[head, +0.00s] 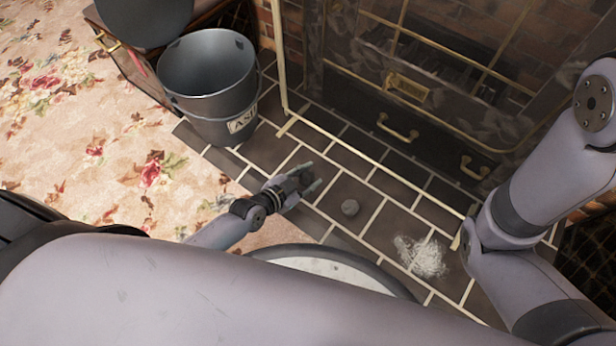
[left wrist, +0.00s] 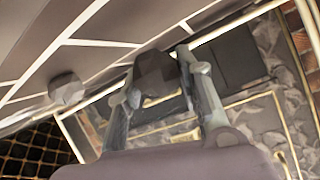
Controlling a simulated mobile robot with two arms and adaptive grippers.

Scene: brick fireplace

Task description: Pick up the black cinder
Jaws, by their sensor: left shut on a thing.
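My left gripper (head: 304,180) is over the dark hearth tiles in the head view. In the left wrist view, the black cinder (left wrist: 156,74), a dark angular lump, sits between the two fingertips of this gripper (left wrist: 160,80), which is shut on it. In the head view the fingers largely hide the cinder. The picture does not clearly show how far it is above the tiles. My right arm comes in from the right, but its gripper is out of view.
White ash (head: 422,257) lies farther right. A grey bucket labelled ASH (head: 205,85) stands at upper left. The glass fireplace screen (head: 365,140) stands behind.

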